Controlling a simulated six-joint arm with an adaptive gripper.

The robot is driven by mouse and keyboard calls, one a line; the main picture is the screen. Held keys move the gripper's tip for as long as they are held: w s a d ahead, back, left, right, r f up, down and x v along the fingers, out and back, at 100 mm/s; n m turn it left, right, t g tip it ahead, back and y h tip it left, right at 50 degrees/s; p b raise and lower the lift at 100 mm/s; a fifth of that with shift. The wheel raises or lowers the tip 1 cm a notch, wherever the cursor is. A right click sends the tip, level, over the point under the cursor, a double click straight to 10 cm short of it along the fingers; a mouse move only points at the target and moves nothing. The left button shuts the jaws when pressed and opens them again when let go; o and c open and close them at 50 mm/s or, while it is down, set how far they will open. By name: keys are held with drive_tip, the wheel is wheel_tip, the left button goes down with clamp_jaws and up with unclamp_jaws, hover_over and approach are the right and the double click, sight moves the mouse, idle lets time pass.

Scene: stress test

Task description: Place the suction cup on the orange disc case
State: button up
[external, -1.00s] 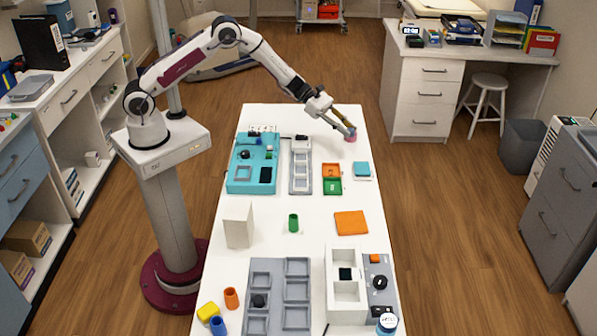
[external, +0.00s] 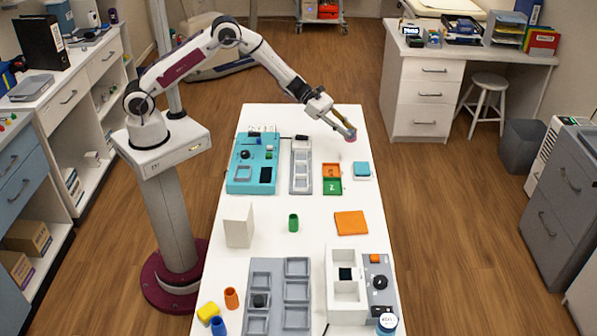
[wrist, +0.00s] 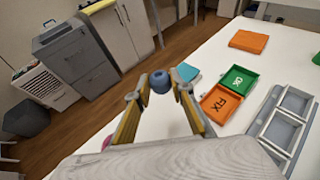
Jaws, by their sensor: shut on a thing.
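My gripper (external: 350,134) is over the far right part of the white table. In the wrist view its two fingertips are closed around a small blue rounded thing (wrist: 160,81), which looks like the suction cup. The cup's underside is hidden, and I cannot tell its exact height above the table. The orange disc case (external: 351,222) lies flat on the table, well nearer the external camera than my gripper. It also shows in the wrist view (wrist: 249,41), apart from the gripper.
An orange tray (wrist: 222,103) and green tray (wrist: 238,80) lie between gripper and case, beside a blue-topped block (external: 362,169). A grey compartment rack (external: 300,185) stands left of them. A green cup (external: 293,223) stands left of the case. Table around the case is clear.

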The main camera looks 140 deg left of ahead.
drive_tip(key=w+d+r+m+h, duration=0.1)
drive_tip(key=w+d+h, duration=0.1)
drive_tip(key=w+d, duration=0.7)
drive_tip(key=w+d+r+m+h, duration=0.1)
drive_tip(key=w+d+m+h, duration=0.1)
drive_tip(key=w+d, duration=0.8)
drive_tip(key=d, duration=0.6)
drive_tip(key=shift+d+m, duration=0.25)
drive_tip(key=shift+m, duration=0.05)
approach(351, 223)
drive_tip(key=shift+w+d+r, duration=0.15)
drive_tip(key=shift+w+r, duration=0.5)
drive_tip(key=shift+r, duration=0.05)
drive_tip(key=shift+w+d+r, duration=0.1)
drive_tip(key=shift+w+r, duration=0.55)
drive_tip(key=shift+r, duration=0.1)
drive_tip(key=shift+f, duration=1.85)
drive_tip(key=shift+f, duration=0.2)
